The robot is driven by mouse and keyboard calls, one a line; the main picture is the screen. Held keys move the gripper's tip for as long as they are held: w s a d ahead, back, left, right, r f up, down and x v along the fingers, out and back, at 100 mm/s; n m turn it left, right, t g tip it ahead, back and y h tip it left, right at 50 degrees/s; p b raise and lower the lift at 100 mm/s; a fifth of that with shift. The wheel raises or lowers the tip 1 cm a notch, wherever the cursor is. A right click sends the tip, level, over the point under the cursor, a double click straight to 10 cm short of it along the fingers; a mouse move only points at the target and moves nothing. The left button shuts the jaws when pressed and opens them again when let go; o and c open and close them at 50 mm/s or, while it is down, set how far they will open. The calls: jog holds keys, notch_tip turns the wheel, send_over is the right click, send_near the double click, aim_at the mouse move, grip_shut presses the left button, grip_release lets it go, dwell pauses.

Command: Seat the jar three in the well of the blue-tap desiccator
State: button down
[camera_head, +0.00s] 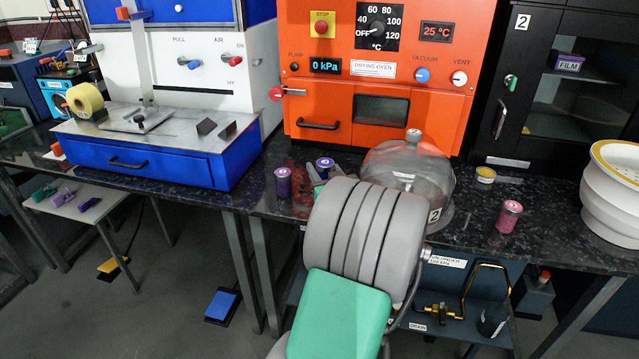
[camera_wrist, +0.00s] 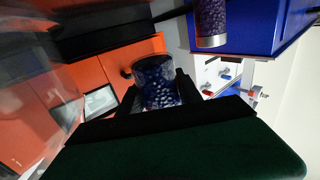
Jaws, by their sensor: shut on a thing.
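My gripper (camera_wrist: 158,92) is shut on a jar of dark blue beads (camera_wrist: 158,70) in the wrist view. A dark blue-lidded jar (camera_head: 325,163) at the same spot in the head view, just past my arm, appears to be this one. Its number cannot be read. My arm hides most of the gripper there. A clear glass dome (camera_head: 395,165) with a grey knob and a label 2 stands on the bench, right of the jar. My arm covers part of it. No blue tap or well can be made out on it.
A purple jar (camera_head: 283,184) stands left of the held jar. A pink jar (camera_head: 508,217) and a low yellow-banded tin (camera_head: 485,174) stand right of the dome. A white ribbed vessel (camera_head: 612,205) stands at the right edge. The orange drying oven (camera_head: 300,110) is behind.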

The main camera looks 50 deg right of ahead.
jog(key=shift+w+d+f, duration=0.2)
jog(key=shift+w+f, duration=0.15)
jog(key=shift+f, duration=0.1)
jog(key=shift+w+d+f, duration=0.2)
jog(key=shift+w+f, duration=0.15)
jog(key=shift+f, duration=0.1)
jog(key=shift+w+d+f+b, duration=0.15)
jog(key=shift+f+b, duration=0.2)
jog(key=shift+f, duration=0.35)
jog(key=shift+w+f+b, duration=0.1)
jog(key=shift+f+b, duration=0.2)
jog(key=shift+f, duration=0.4)
jog(key=shift+w+d+f+b, duration=0.15)
jog(key=shift+f+b, duration=0.2)
jog(key=shift+f, duration=0.35)
jog(key=c, duration=0.8)
grip_release()
jog(key=shift+r+p, duration=0.15)
jog(key=shift+p, duration=0.15)
